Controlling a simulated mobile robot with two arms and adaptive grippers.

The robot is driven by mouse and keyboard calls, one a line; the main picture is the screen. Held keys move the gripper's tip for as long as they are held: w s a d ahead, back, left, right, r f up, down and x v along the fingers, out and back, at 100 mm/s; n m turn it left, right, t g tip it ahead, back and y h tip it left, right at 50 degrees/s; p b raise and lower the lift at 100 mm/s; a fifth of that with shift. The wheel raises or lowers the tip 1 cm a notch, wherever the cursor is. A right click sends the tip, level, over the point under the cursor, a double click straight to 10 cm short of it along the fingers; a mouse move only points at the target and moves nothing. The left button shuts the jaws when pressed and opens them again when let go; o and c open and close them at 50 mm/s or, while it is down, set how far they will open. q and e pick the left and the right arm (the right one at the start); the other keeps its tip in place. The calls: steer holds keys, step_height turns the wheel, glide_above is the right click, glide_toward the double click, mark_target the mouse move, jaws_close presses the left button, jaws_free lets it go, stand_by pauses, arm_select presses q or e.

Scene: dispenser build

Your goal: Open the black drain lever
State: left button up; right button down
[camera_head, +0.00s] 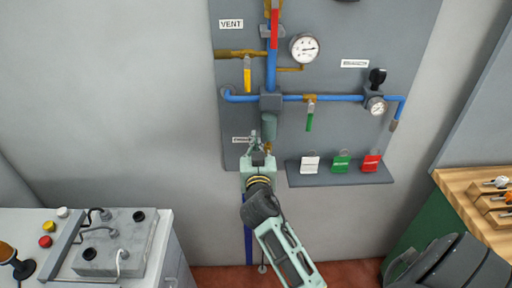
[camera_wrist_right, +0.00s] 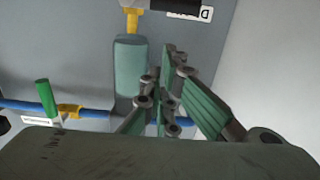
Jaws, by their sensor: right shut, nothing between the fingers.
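The black drain lever (camera_wrist_right: 176,5) shows only in part at the top edge of the right wrist view. It lies beside a brass valve fitting (camera_wrist_right: 131,18) and the white drain label (camera_wrist_right: 205,13). In the head view my gripper hides the lever. Part of the drain label (camera_head: 241,140) and a bit of brass (camera_head: 268,147) show there. My right gripper (camera_head: 254,139) is shut and empty, pointing up in front of the lower left of the panel. In the wrist view its fingers (camera_wrist_right: 166,90) are beside the grey-green cylinder (camera_wrist_right: 130,68), apart from the lever. My left gripper is not in view.
The grey panel (camera_head: 340,30) carries blue pipes (camera_head: 335,97), gauges (camera_head: 304,47), a yellow lever (camera_head: 247,74) and a green lever (camera_head: 310,122). A shelf (camera_head: 310,182) with coloured tags juts out right of my gripper. A control console (camera_head: 125,245) stands lower left. The wall left of the panel is bare.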

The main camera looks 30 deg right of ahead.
steer(key=shift+w+f, duration=0.1)
steer(key=shift+f, duration=1.25)
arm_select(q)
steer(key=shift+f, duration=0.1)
arm_select(e)
steer(key=shift+w, duration=0.1)
